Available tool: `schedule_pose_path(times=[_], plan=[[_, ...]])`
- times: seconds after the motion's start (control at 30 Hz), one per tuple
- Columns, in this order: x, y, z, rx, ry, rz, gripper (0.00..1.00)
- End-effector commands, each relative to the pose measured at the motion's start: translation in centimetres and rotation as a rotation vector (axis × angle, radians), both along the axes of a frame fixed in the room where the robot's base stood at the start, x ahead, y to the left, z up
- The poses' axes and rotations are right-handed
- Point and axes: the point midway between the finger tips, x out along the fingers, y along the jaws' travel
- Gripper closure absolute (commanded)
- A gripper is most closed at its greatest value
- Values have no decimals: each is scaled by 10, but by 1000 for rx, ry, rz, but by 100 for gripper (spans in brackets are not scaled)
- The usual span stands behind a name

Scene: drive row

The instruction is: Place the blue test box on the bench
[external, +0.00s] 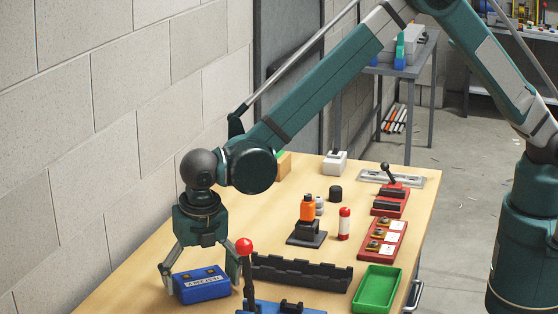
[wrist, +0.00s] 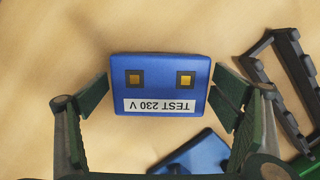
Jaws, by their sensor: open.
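The blue test box (external: 201,285) rests on the wooden bench (external: 160,243) at the near left in the external view. In the wrist view the box (wrist: 160,72) shows two gold contacts and a white label reading "TEST 230 V", upside down. My gripper (external: 205,282) is open, with one finger on each side of the box. In the wrist view the fingers of my gripper (wrist: 160,92) stand left and right of the box. The left finger is close to the box's edge, and I cannot tell whether it touches. A gap shows on the right.
A blue base with a red-knobbed lever (external: 246,247) stands just right of the box. A black toothed rack (external: 300,273), a green tray (external: 377,288) and red switch panels (external: 382,239) lie further right. The block wall (external: 90,130) borders the bench on the left.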

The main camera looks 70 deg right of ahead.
Motion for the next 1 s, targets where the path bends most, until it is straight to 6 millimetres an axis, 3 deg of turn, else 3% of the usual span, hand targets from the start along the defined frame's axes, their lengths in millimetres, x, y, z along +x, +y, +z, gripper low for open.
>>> schedule_pose_path(times=[0.37, 1.0], plan=[[-1, 1, 13, 0, 0, 0, 12], [-11, 11, 105, 0, 0, 0, 12]])
